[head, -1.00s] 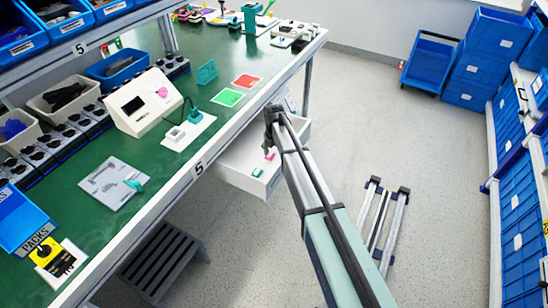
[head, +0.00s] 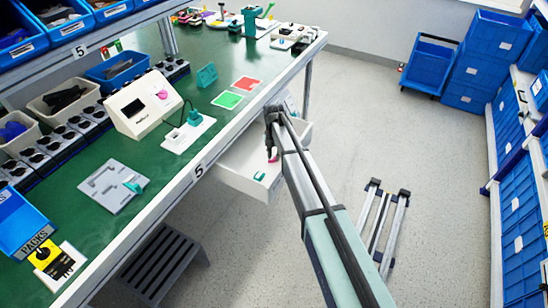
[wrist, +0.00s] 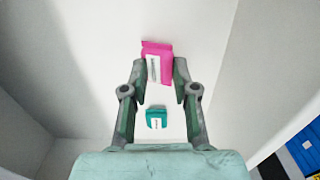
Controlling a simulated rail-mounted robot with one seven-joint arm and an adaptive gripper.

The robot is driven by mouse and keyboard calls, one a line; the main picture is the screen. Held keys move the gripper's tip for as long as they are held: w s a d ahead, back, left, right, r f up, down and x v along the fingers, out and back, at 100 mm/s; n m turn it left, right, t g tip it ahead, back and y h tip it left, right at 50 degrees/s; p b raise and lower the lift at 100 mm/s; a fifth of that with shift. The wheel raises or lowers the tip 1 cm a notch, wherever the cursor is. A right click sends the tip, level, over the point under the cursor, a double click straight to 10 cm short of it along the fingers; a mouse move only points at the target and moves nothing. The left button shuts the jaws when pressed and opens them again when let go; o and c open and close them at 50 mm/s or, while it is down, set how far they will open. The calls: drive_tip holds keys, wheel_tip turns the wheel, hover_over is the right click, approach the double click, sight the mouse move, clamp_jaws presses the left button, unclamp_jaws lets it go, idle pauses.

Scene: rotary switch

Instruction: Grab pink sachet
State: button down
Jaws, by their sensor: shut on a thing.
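The pink sachet (wrist: 156,62) has a white label and sits between my fingertips in the wrist view, inside the white drawer (head: 235,165). My gripper (wrist: 160,66) is shut on it, with one finger on each side. In the head view only a small bit of the pink sachet (head: 273,157) shows beside my arm. A teal sachet (wrist: 156,118) with a white label shows between the finger bases in the wrist view, apart from the fingers. It also shows in the drawer in the head view (head: 259,176).
The open drawer's walls stand around my gripper, below the green workbench (head: 130,150). A white device with a screen (head: 145,105) and several trays are on the bench. Floor is open to the right, with blue crates (head: 480,60) beyond.

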wheel_tip(320, 180, up, 18)
drive_tip(key=b, duration=0.1)
drive_tip(key=shift+r, duration=0.2)
drive_tip(key=shift+c, duration=1.9)
unclamp_jaws()
drive_tip(key=shift+r, duration=0.1)
wheel_tip(320, 180, up, 11)
hover_over(274, 157)
drive_tip(key=shift+r, duration=0.45)
drive_tip(key=shift+c, duration=1.3)
